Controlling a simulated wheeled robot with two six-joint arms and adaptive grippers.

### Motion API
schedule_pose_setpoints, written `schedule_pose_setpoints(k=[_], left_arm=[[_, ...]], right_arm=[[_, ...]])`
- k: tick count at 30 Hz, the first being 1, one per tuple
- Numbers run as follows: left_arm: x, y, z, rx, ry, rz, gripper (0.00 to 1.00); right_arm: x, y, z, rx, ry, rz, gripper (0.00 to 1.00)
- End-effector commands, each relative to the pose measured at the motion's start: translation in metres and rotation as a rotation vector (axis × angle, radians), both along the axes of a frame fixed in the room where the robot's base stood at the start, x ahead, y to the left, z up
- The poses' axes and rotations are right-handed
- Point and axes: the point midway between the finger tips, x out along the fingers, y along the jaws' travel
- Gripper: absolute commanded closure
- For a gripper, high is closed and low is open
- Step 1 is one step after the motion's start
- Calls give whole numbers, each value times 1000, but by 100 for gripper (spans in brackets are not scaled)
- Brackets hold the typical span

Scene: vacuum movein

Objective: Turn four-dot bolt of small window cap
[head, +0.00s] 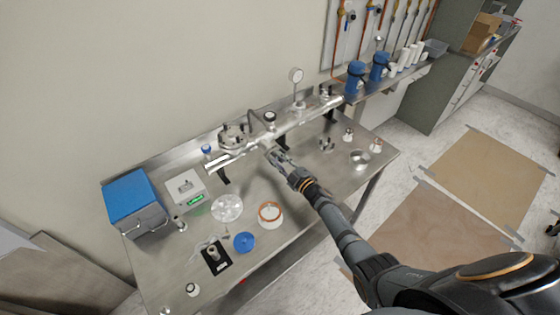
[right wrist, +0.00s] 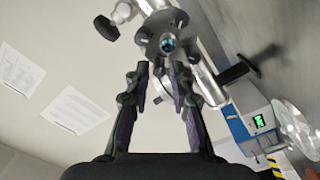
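The small window cap (right wrist: 168,28), a round metal flange with a small bluish glass centre, shows at the top of the right wrist view, with bolts around its rim. I cannot make out any dot marks on the bolts. It sits on the side of the metal vacuum tube (head: 310,118) above the table. My right gripper (right wrist: 161,72) is open, its fingers pointing at the cap's lower rim with a gap between them. Whether a finger touches a bolt is unclear. In the head view the right gripper (head: 274,157) is at the tube's front side and hides the cap. My left gripper is not in view.
The metal table (head: 330,182) holds a blue case (head: 133,202), a grey box with a green display (head: 186,188), a clear disc (head: 227,207), a copper-rimmed white ring (head: 270,215) and a blue cap (head: 244,242). A black knob (right wrist: 106,28) stands beside the flange.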

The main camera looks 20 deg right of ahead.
Motion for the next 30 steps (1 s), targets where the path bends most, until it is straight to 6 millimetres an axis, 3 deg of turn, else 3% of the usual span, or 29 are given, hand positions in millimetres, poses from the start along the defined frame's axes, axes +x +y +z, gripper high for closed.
schedule_pose_setpoints(k=[7,15,21,30], left_arm=[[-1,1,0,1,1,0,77],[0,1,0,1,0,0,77],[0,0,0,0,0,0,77],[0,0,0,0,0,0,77]], right_arm=[[-14,-6,-2,-3,1,-1,77],[-75,-27,-2,-3,3,1,77],[-105,-39,-1,0,1,0,77],[-113,-41,0,0,0,0,77]])
